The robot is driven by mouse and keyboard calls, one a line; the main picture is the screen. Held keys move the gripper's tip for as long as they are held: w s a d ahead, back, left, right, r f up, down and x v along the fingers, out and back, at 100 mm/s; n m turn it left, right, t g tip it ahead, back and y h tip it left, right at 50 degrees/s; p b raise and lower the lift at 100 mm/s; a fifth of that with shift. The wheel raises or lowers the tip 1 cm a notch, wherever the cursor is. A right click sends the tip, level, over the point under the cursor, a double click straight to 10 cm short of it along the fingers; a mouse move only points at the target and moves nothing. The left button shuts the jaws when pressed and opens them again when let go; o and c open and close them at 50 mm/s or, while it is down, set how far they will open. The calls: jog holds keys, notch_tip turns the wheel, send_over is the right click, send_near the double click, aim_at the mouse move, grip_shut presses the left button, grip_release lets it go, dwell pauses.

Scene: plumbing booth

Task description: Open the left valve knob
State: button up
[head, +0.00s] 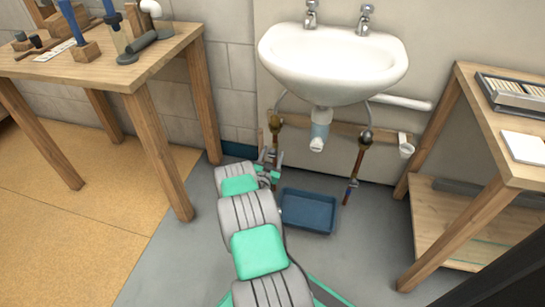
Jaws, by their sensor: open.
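The white sink (334,65) hangs on the wall, with a copper pipe below it on each side. The left pipe (275,128) runs down behind my gripper (270,160). The left valve knob is not clearly visible; my gripper and wrist cover the lower part of that pipe. My gripper is open, at the left pipe's lower part. I cannot tell whether its fingers touch the knob or pipe. The right pipe (362,158) has a valve with a small bluish part (352,184) near its lower end, away from my gripper.
A blue tray (308,212) lies on the floor right of my arm. A white drain trap (320,130) hangs between the pipes. A wooden workbench (150,75) with tools stands left, a wooden shelf table (470,130) right. Grey floor is clear left of my arm.

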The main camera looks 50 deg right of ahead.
jog(key=shift+c, duration=0.6)
grip_shut()
